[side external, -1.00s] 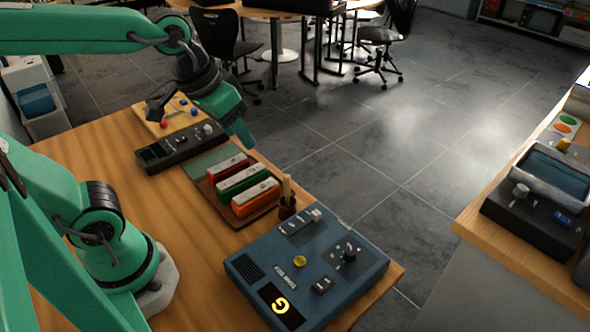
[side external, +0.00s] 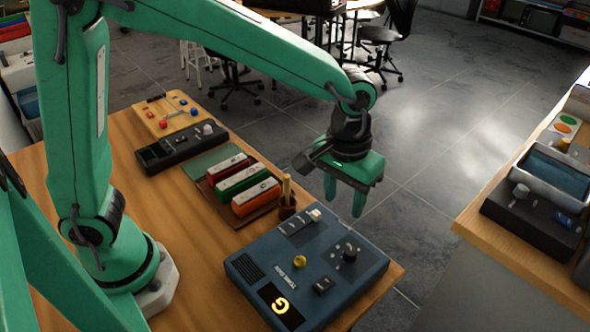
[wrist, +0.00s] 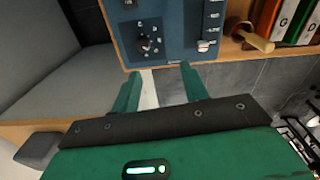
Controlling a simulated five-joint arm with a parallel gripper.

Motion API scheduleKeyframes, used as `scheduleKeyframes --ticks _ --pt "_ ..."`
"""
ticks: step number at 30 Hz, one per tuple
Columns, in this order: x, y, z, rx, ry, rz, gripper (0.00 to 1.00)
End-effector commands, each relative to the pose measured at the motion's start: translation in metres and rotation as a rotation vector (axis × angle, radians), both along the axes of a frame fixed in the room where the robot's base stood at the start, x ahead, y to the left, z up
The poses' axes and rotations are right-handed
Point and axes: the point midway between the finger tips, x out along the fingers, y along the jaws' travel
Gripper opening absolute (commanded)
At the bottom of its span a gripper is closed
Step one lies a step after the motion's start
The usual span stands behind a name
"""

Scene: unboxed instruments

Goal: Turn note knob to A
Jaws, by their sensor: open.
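The blue tone box (side external: 305,270) sits at the near right corner of the wooden table. Its black note knob (side external: 349,254), ringed by small marks, is on its right part, and the display (side external: 281,304) shows a yellow "G". In the wrist view the knob (wrist: 143,44) is at upper left, beyond my fingertips, with its ring letters too small to read surely. My gripper (side external: 344,205) is open and empty, pointing down above and behind the box, apart from the knob. In the wrist view its two fingers (wrist: 160,72) are spread apart.
A black device (side external: 181,146) lies farther back.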

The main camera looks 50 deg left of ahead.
Motion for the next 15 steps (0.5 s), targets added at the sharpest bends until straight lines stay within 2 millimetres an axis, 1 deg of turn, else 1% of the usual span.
scheduleKeyframes --ticks 1,6,10,15 --pt "0.001 -0.010 -0.009 0.009 0.016 -0.001 0.45" --pt "0.002 -0.032 -0.027 0.027 0.046 0.010 0.45" --pt "0.002 -0.040 -0.033 0.034 0.055 0.013 0.45" --pt "0.002 -0.041 -0.034 0.035 0.056 0.015 0.45"
